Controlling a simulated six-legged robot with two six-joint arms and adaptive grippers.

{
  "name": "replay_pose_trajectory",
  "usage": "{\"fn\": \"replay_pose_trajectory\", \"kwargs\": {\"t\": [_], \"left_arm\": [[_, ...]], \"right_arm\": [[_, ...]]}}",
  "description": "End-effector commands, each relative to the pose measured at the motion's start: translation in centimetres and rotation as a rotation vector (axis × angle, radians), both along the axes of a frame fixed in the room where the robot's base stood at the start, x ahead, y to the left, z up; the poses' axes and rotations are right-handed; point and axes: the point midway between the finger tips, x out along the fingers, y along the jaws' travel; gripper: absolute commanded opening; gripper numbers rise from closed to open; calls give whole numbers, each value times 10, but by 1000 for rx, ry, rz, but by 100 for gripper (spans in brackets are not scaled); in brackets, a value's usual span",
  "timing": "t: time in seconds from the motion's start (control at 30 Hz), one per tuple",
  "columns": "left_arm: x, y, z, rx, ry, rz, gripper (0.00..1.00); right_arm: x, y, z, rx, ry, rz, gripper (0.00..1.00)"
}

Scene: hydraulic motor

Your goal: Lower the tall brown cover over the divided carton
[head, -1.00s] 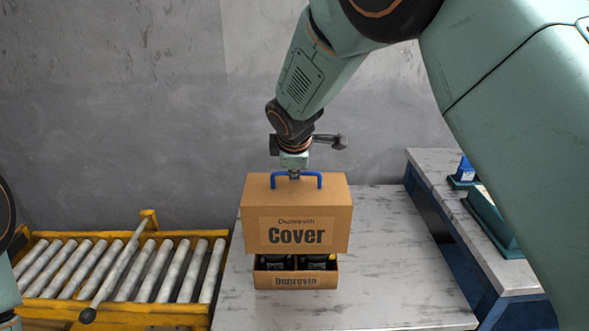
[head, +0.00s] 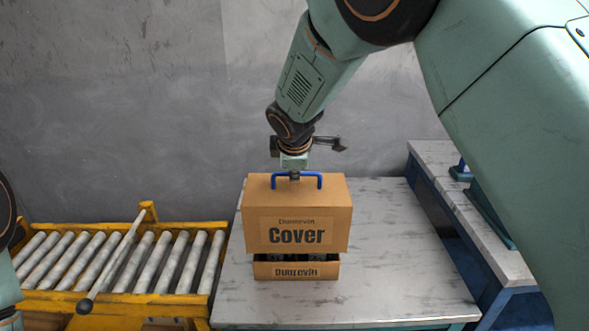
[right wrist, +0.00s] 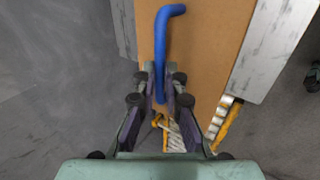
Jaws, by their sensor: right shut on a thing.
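The tall brown cover (head: 297,235) hangs upright over the divided carton (head: 297,271), with its lower edge just above the carton's front wall. Dark contents show in the narrow gap between them. My right gripper (head: 294,177) is shut on the blue handle (head: 309,176) on top of the cover. In the right wrist view, its fingers (right wrist: 160,88) close around the blue handle (right wrist: 161,50) above the brown cover top (right wrist: 210,45). My left gripper is not in view; only a bit of its arm shows at the left edge.
The carton stands on a grey worktable (head: 400,270) with free room to its right. A yellow roller conveyor (head: 110,265) lies left of the table. A second bench (head: 470,215) with dark blue-green parts stands at the right. A grey wall is behind.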

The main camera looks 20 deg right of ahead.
Motion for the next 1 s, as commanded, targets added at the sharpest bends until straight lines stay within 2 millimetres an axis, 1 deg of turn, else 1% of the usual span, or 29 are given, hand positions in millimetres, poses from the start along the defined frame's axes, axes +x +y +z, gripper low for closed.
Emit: {"fn": "replay_pose_trajectory", "kwargs": {"t": [1.0], "left_arm": [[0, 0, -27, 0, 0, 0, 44]], "right_arm": [[0, 0, -36, -1, 0, 1, 0]]}}
